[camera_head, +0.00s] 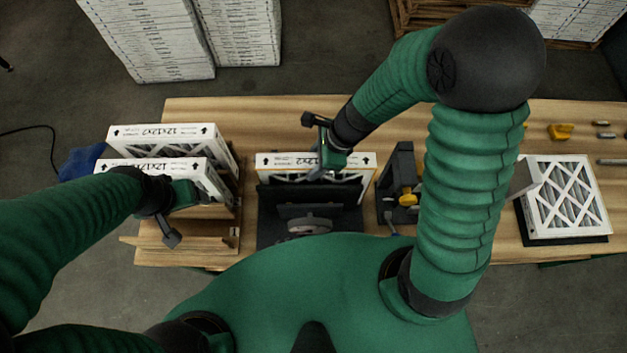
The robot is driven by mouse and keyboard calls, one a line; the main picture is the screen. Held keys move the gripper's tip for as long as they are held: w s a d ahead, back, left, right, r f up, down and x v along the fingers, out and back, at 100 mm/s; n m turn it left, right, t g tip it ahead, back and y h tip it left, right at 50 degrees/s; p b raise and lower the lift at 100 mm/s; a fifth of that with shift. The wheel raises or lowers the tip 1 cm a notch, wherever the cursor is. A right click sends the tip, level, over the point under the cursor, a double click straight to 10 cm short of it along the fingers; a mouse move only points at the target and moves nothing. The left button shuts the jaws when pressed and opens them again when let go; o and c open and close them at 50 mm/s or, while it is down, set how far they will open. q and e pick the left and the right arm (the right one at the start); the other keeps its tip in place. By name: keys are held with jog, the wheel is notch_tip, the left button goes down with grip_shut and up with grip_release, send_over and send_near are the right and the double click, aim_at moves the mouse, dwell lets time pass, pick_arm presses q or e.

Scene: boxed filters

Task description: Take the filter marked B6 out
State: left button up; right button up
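Two white-framed filters stand upright at the left, a rear one (160,133) and a front one (125,165), both with "12x12x2" on the top edge. A third filter (275,160) with the same print stands in a black holder (270,215) at the middle. A fourth filter (568,200) lies flat at the right, lattice face up. I cannot read a B6 mark on any of them. My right gripper (320,160) is at the top edge of the middle filter; whether its fingers close on it is unclear. My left gripper (178,205) is at the front left filter, its fingers partly hidden.
The left filters stand at a wooden rack (185,230) on the wooden table (255,113). A black fixture with yellow parts (401,185) stands right of the holder. A yellow item (560,131) and small metal pieces lie at the far right. White stacks (150,40) stand behind the table.

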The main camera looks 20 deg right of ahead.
jog(key=shift+d, duration=0.3)
jog(key=c, duration=0.7)
jog(key=shift+s+d, duration=0.1)
jog(key=shift+d, duration=0.05)
grip_shut()
